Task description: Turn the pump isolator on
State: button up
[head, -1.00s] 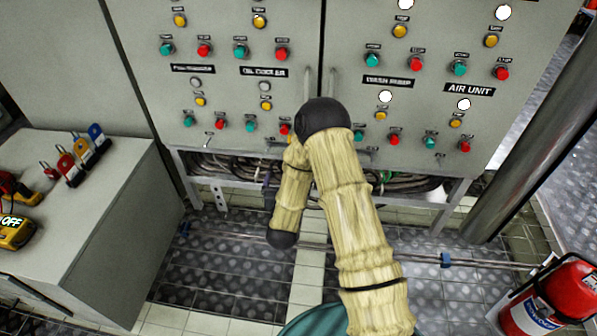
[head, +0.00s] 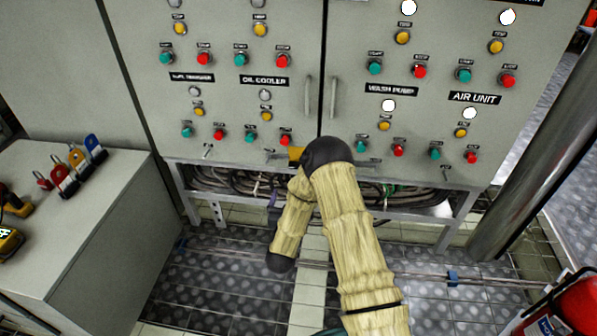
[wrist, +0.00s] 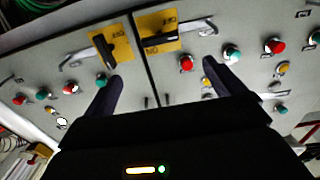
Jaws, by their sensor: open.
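Two yellow isolator plates with black handles show in the wrist view, which looks upside down. The left plate (wrist: 122,40) has its handle (wrist: 105,50) crosswise to the other's. The right plate (wrist: 165,22) has its handle (wrist: 160,39) roughly level. Their labels are too blurred to read, so I cannot tell by name which is the pump isolator. A yellow plate (head: 296,152) peeks out beside my wrist in the head view. My gripper (wrist: 161,68) is open and empty, its fingers spread before the panel, apart from both handles. The head view hides the fingers.
The grey cabinet (head: 225,100) carries several buttons and lamps, including the wash pump label (head: 389,88). Door handles (head: 332,97) stand out at its middle seam. Cables (head: 240,182) run underneath. A side cabinet (head: 110,215) is at left, a fire extinguisher (head: 575,310) at lower right.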

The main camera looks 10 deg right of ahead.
jog(key=b+x, duration=0.3)
jog(key=x, duration=1)
jog(key=shift+w, duration=0.2)
jog(key=c, duration=1)
jog(key=shift+d+m, duration=0.1)
jog(key=shift+m, duration=0.3)
jog(key=shift+s+d+f+m+b, duration=0.1)
jog(key=shift+m+b, duration=0.15)
jog(key=shift+m, duration=4.05)
jog(key=shift+s+d+f+m+b, duration=0.15)
jog(key=shift+m+b, duration=0.1)
jog(key=shift+m, duration=4.05)
jog(key=shift+w+a, duration=0.1)
